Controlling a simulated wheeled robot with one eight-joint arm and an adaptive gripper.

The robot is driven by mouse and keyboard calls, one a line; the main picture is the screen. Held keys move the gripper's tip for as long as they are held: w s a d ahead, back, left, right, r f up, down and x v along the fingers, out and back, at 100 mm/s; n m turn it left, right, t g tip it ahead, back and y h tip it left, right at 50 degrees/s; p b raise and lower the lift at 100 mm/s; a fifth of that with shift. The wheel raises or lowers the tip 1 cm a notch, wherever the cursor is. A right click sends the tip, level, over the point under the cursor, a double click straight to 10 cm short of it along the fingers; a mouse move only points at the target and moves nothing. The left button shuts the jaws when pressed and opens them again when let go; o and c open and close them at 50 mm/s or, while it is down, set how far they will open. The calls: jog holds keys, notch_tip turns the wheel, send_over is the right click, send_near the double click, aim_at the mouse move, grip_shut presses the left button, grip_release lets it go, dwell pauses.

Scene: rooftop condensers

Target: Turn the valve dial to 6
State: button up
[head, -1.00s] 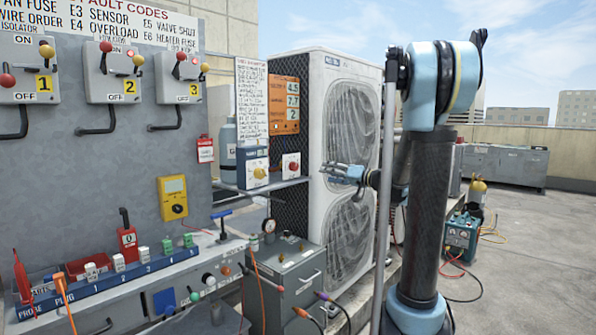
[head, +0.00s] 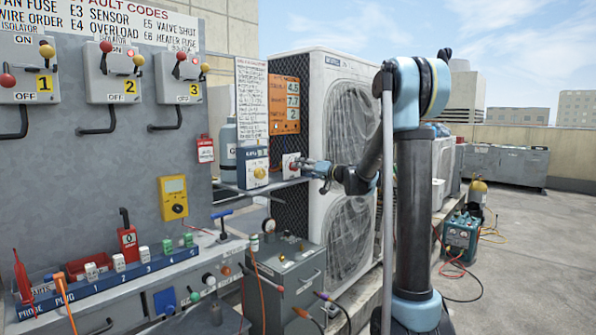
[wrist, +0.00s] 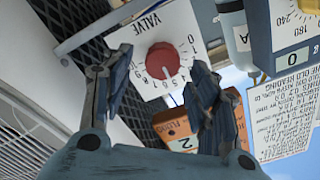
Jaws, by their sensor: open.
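The red valve dial (wrist: 163,60) sits on a white plate marked VALVE (wrist: 145,25), with a ring of small numbers. In the wrist view its pale pointer mark faces the lower edge, near the middle numbers; the exact number is too small to read. In the head view the white valve box (head: 291,160) stands on the small shelf. My gripper (wrist: 160,68) is open, with one finger on each side of the dial in the picture, and faces it. My gripper also shows in the head view (head: 308,166), just right of the valve box. Contact with the dial is not visible.
A blue and white box with a yellow knob (head: 260,173) stands left of the valve box. An orange sign (head: 284,104) hangs above. Open floor (head: 530,250) lies to the right.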

jog(key=shift+x, duration=1.35)
jog(key=c, duration=1.1)
jog(key=shift+o, duration=0.2)
jog(key=shift+d+m, duration=0.15)
jog(key=shift+m, duration=1.85)
jog(key=o, duration=1.1)
jog(key=shift+w+f, duration=0.1)
jog(key=shift+w, duration=0.05)
jog(key=shift+c, duration=0.2)
